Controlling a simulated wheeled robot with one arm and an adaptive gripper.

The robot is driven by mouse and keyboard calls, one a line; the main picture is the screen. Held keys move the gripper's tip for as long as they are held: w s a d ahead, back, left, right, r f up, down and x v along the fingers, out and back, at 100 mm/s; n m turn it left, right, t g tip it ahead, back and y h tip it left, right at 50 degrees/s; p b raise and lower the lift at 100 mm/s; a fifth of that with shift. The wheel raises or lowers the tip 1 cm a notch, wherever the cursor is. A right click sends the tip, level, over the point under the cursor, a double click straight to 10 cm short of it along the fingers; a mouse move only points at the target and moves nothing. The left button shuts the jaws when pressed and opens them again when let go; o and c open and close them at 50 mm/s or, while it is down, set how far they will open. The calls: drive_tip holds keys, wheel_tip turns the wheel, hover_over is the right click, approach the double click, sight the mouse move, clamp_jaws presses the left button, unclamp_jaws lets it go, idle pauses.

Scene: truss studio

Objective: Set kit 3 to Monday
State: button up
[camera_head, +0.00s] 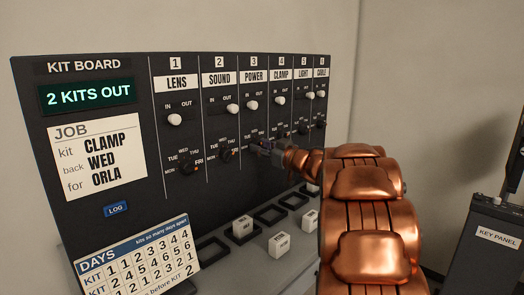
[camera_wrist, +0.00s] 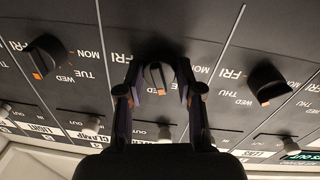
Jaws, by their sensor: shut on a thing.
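The kit board (camera_head: 110,190) is a black upright panel with numbered columns. Kit 3 is POWER (camera_head: 253,76), with a white toggle (camera_head: 252,104) below its label. My gripper (camera_head: 262,147) is at the day knob of that column and mostly hides it in the head view. In the wrist view, my gripper (camera_wrist: 158,88) has a finger on each side of the black kit 3 knob (camera_wrist: 155,75) and is shut on it. The knob's orange mark points down in that picture.
The SOUND knob (camera_wrist: 267,80) and the CLAMP knob (camera_wrist: 45,55) flank my fingers closely. A job card (camera_head: 98,158) reads CLAMP, WED, ORLA; the display (camera_head: 88,95) reads 2 KITS OUT. A DAYS table (camera_head: 140,262) and white blocks (camera_head: 279,244) are below.

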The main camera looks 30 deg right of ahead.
drive_tip(key=shift+f+n+y+b, duration=0.1)
drive_tip(key=shift+n+y+b, duration=0.4)
drive_tip(key=shift+n+b, duration=5.5)
drive_tip(key=n+p, duration=0.2)
drive_tip(key=shift+n, duration=0.4)
drive_tip(key=o, duration=1.2)
drive_tip(key=shift+c, duration=0.2)
drive_tip(key=shift+s+d, duration=0.1)
drive_tip(key=v, duration=1.1)
drive_tip(key=shift+s, duration=0.4)
